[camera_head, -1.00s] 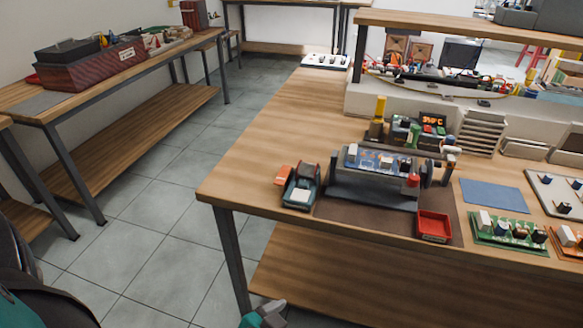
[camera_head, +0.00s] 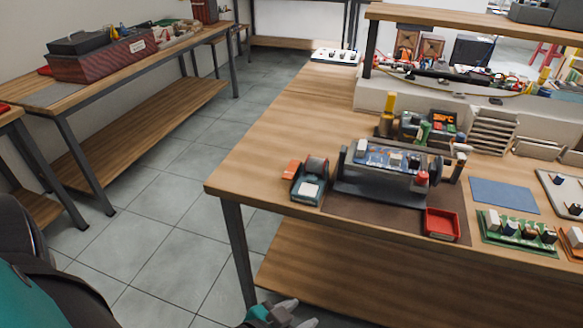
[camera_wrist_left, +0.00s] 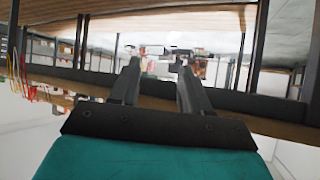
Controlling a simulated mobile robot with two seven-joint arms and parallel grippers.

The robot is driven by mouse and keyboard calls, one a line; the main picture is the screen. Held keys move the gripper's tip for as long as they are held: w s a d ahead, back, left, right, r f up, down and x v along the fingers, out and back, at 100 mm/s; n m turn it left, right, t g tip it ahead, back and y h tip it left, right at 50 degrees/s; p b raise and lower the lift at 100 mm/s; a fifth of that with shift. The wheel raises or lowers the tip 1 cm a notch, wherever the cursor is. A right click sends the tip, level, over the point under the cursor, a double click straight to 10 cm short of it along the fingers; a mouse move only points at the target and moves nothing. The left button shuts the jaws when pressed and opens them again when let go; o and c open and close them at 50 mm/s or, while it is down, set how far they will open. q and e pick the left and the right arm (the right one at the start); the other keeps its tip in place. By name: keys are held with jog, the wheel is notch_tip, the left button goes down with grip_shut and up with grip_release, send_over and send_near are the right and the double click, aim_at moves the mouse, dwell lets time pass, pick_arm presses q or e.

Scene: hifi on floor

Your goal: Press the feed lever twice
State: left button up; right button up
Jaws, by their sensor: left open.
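A small dark blue-grey dispenser (camera_head: 308,184) with a round drum and a pale plate sits near the left front corner of the workbench. An orange tab (camera_head: 291,170) sticks out on its left side; it looks like the feed lever. My left gripper (camera_head: 296,313) shows at the bottom edge of the head view, low in front of the bench and well apart from the dispenser. Its two fingers also show in the left wrist view (camera_wrist_left: 157,66), spread apart with nothing between them. My right gripper is not in view.
A holder with a blue circuit board (camera_head: 388,160) stands right of the dispenser on a brown mat (camera_head: 375,212). A red tray (camera_head: 441,224) is at the front edge. The bench's left front corner (camera_head: 225,180) is bare. A lower shelf (camera_head: 340,268) runs beneath.

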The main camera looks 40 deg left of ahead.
pick_arm(q)
grip_shut()
dwell(1.1)
